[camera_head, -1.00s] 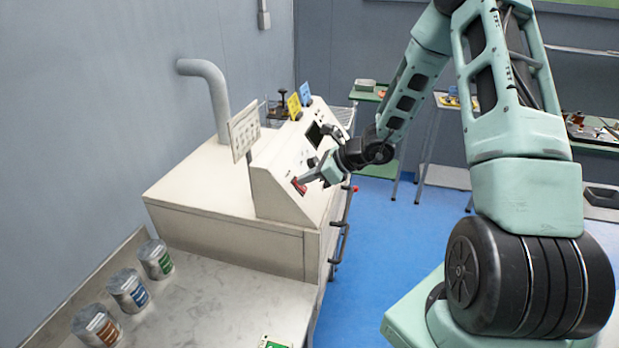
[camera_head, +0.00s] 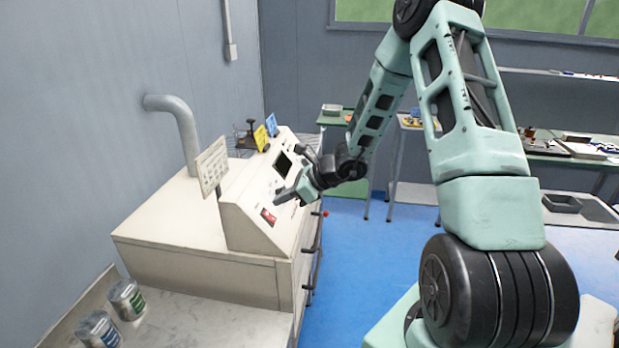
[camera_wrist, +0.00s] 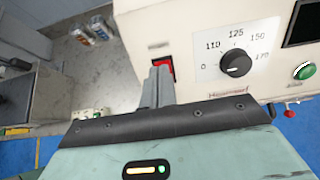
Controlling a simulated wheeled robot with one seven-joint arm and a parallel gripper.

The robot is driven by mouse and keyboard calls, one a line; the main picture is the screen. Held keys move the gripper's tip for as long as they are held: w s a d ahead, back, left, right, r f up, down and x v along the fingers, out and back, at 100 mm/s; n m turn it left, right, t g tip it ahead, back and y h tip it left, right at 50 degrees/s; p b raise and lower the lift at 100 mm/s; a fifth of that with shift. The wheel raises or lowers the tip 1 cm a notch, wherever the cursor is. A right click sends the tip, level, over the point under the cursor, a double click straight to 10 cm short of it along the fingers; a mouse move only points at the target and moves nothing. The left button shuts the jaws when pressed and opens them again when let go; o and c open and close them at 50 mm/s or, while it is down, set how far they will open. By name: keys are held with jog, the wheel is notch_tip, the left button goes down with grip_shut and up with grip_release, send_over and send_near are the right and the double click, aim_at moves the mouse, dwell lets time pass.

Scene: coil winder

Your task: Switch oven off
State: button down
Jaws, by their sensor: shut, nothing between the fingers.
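The oven (camera_head: 200,238) is a cream cabinet with a sloped control panel on top. Its red rocker switch (camera_head: 268,216) is at the near end of the panel, and it also shows in the wrist view (camera_wrist: 166,66), partly covered by my fingertips. I cannot tell which way the rocker is set. My gripper (camera_head: 285,197) is shut and empty, its tips just off the panel, beyond the switch in the head view. In the wrist view, my shut fingers (camera_wrist: 158,82) overlap the switch's left side. A black dial (camera_wrist: 236,64) marked with numbers sits right of the switch.
A green button (camera_wrist: 304,71) and a dark screen (camera_head: 283,164) are on the same panel. A sign plate (camera_head: 212,166) stands beside the panel. Cans (camera_head: 127,299) stand on the metal bench at lower left. Blue floor (camera_head: 360,240) is clear right of the oven.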

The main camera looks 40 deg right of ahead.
jog(key=r+b+v, duration=0.1)
jog(key=b+v, duration=0.2)
jog(key=v, duration=0.7)
jog(key=shift+w+a, duration=0.25)
jog(key=shift+a, duration=0.05)
jog(key=shift+r, duration=0.1)
jog(key=s+a+f+n+g+b, duration=0.15)
jog(key=s+a+n+g, duration=0.3)
jog(key=a+n, duration=0.55)
jog(key=s+a+n+g+b, duration=0.25)
jog(key=s+a+n, duration=0.3)
jog(key=a, duration=0.75)
jog(key=s+a+f+n+h+b, duration=0.1)
jog(key=s+a+n+h, duration=0.2)
jog(key=s+n, duration=0.5)
jog(key=s+a+f+n+g+h+b, duration=0.1)
jog(key=s+a+f+n+h, duration=0.1)
jog(key=s+a+n, duration=0.3)
jog(key=s+n+h, duration=0.1)
jog(key=s+n, duration=0.2)
jog(key=n, duration=0.4)
jog(key=shift+a+n, duration=0.3)
jog(key=shift+n, duration=0.05)
